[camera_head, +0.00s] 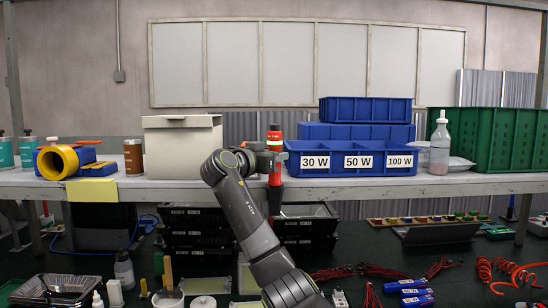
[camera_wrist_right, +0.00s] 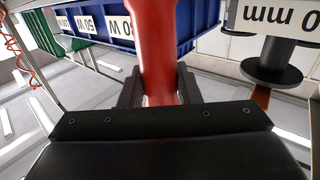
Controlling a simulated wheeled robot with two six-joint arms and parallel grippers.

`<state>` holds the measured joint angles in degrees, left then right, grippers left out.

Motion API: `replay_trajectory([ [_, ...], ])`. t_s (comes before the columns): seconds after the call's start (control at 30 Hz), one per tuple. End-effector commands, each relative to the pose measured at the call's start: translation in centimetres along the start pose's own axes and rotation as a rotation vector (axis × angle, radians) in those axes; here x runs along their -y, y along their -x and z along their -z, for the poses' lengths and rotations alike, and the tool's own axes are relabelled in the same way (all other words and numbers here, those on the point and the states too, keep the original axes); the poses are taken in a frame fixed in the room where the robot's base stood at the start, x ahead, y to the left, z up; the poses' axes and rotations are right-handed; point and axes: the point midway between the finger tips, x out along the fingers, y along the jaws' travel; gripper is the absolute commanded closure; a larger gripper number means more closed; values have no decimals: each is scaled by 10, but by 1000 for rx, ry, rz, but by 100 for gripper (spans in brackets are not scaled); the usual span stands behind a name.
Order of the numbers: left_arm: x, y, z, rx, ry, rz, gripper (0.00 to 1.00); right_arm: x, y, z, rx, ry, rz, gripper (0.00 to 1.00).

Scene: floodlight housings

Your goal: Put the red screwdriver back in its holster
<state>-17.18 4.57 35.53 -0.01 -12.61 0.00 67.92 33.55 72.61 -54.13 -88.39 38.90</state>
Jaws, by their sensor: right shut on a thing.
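The red screwdriver (camera_head: 275,135) shows upright at the front edge of the shelf, left of the blue bins, with a pale band near its top. My right gripper (camera_head: 272,161) is shut around its middle; red shows above and below the jaws. In the right wrist view the red shaft-like body (camera_wrist_right: 158,50) stands between the two dark fingers of my right gripper (camera_wrist_right: 158,90). Its lower end is hidden there by the gripper body. My left gripper is not in view.
A white box (camera_head: 182,150) stands left of the screwdriver. Blue bins labelled 30 W, 50 W and 100 W (camera_head: 350,158) stand close on its right. Black crates (camera_head: 197,240) are stacked below the shelf. A spool (camera_wrist_right: 280,60) shows in the wrist view.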

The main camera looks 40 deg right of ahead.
Motion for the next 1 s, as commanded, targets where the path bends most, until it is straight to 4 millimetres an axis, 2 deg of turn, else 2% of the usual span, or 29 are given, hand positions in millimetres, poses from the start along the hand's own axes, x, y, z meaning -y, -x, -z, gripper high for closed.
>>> replay_trajectory([
  [0.17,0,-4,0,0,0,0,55,0,0,-4,-3,-2,0,97],
  [0.2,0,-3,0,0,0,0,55,0,0,-3,-3,-2,0,66],
  [0.37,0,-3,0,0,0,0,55,0,0,-3,-2,-2,0,45],
  [0.73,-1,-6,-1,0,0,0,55,1,6,-6,1,-1,2,45],
  [0.87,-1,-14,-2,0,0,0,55,1,24,-7,0,-3,4,45],
  [1.0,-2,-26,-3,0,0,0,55,1,57,-8,0,-5,6,45],
])
